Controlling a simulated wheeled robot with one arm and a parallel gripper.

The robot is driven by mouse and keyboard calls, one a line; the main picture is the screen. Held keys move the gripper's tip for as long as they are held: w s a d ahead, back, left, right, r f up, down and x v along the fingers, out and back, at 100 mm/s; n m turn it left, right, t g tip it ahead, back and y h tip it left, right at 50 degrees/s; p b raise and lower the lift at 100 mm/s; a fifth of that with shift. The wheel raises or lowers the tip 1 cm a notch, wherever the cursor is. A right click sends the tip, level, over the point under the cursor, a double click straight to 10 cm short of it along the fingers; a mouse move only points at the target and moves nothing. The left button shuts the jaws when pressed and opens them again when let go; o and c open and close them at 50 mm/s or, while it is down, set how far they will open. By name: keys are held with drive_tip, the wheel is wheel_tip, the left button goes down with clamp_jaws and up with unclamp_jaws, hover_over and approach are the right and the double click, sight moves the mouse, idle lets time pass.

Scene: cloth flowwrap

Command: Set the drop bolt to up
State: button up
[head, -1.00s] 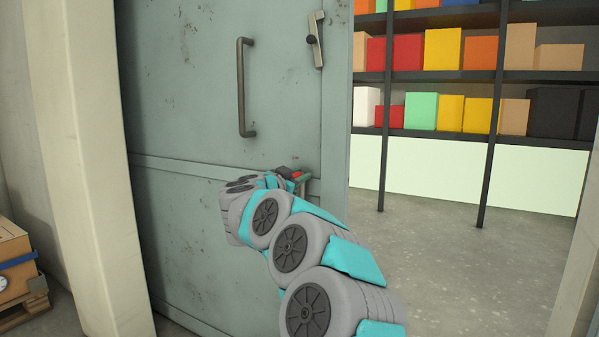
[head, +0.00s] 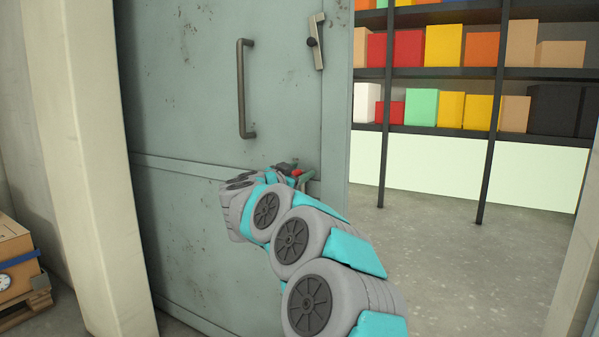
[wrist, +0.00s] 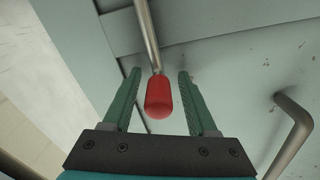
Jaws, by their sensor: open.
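The drop bolt shows in the wrist view as a grey metal rod (wrist: 147,32) with a red grip (wrist: 158,97) at its end. My gripper (wrist: 159,76) is open, with one green finger on each side of the red grip and a gap on both sides. In the head view my gripper (head: 301,176) is at the door's right edge, below the long handle, and a bit of red shows there. My arm and gripper hide most of the bolt in that view, and I cannot tell its setting.
The grey-green door (head: 200,110) carries a long pull handle (head: 241,90) and a small latch (head: 317,42) higher up. Right of it is an opening with clear floor (head: 430,260) and shelves of coloured boxes (head: 444,47). Cartons (head: 14,262) stand at the lower left.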

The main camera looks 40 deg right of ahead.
drive_tip(key=v, duration=0.7)
drive_tip(key=shift+a, duration=0.4)
drive_tip(key=shift+s, duration=0.15)
